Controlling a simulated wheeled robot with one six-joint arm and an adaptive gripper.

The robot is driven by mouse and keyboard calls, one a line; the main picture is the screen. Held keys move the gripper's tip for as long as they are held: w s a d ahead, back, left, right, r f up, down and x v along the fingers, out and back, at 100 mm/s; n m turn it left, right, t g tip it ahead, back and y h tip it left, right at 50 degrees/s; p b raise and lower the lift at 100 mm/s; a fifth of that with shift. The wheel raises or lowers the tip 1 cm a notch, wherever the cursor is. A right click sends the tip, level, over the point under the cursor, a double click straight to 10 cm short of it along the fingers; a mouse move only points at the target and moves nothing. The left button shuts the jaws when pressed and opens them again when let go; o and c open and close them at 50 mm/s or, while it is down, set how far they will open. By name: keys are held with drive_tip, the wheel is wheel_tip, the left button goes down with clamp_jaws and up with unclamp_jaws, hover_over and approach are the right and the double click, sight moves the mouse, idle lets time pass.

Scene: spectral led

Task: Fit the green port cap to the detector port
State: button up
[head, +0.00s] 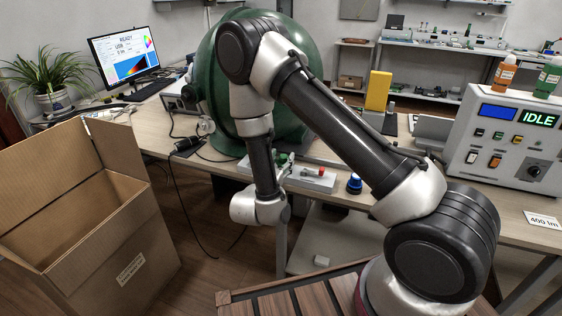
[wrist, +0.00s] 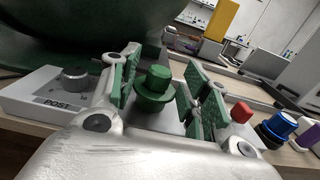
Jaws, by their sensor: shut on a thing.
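The green port cap (wrist: 153,88) is a stepped round plug with a wide flange. It stands upright between the green-padded fingers of my gripper (wrist: 158,92), which is shut on it. The grey tray (head: 318,184) is below and behind it; whether the cap touches the tray I cannot tell. In the head view my gripper (head: 284,166) is small and partly hidden by my wrist, over the tray's left end. The large dark green sphere (head: 222,75) stands just behind on the bench and its underside (wrist: 90,35) fills the upper left of the wrist view. I cannot make out the detector port.
A red cap (head: 314,172) lies on the tray and a blue-topped piece (head: 354,184) stands right of it. A grey block marked POST (wrist: 45,92) is left of my gripper. A control box reading IDLE (head: 510,140) stands right; an open carton (head: 85,215) is left.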

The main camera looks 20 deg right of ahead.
drive_tip(key=shift+f, duration=0.2)
drive_tip(key=o, duration=0.9)
